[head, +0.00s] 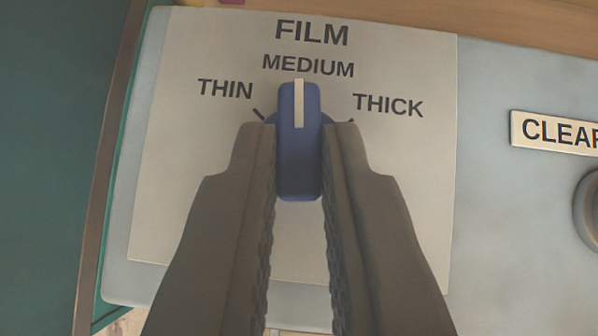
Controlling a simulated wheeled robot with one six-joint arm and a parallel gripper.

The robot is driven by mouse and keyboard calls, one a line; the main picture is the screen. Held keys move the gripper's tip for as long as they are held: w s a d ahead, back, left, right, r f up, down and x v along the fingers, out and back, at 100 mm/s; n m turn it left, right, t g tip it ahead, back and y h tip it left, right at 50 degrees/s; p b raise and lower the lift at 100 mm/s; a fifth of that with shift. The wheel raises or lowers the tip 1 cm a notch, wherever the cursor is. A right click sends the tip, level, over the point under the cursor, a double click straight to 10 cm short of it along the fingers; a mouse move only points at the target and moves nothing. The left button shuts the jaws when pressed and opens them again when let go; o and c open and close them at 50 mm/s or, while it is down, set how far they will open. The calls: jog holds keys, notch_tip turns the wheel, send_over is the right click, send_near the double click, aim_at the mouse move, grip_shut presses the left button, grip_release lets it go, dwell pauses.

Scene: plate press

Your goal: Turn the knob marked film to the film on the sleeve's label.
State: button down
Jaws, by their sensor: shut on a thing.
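The film knob (298,165) is blue with a white pointer line. It sits on a pale plate (200,225) marked FILM, with THIN at left, MEDIUM at top and THICK at right. The white line points up at MEDIUM. My gripper (299,135) is shut on the knob, one finger on each side of its grip. The fingers hide parts of the knob's round base and the tick marks near it. The sleeve and its label are not in view.
A sign (558,132) reading CLEAR, cut off by the frame, is on the grey panel (510,240) at right. A round grey part (588,208) sits below it at the edge. A wooden surface (480,22) runs behind the panel, and a dark green surface (50,150) lies at left.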

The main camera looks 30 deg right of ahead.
jog(key=n+y, duration=0.1)
jog(key=n, duration=0.1)
jog(key=d+n+t+y, duration=0.1)
jog(key=n+y, duration=0.1)
jog(key=shift+s+n+y, duration=0.15)
jog(key=shift+n+y, duration=0.15)
jog(key=shift+n, duration=0.1)
jog(key=shift+d+n+y, duration=0.2)
jog(key=shift+n+y, duration=1.3)
jog(key=shift+n, duration=0.4)
jog(key=c, duration=1.5)
grip_release()
jog(key=shift+o, duration=0.2)
jog(key=shift+v, duration=3.7)
jog(key=shift+d, duration=0.1)
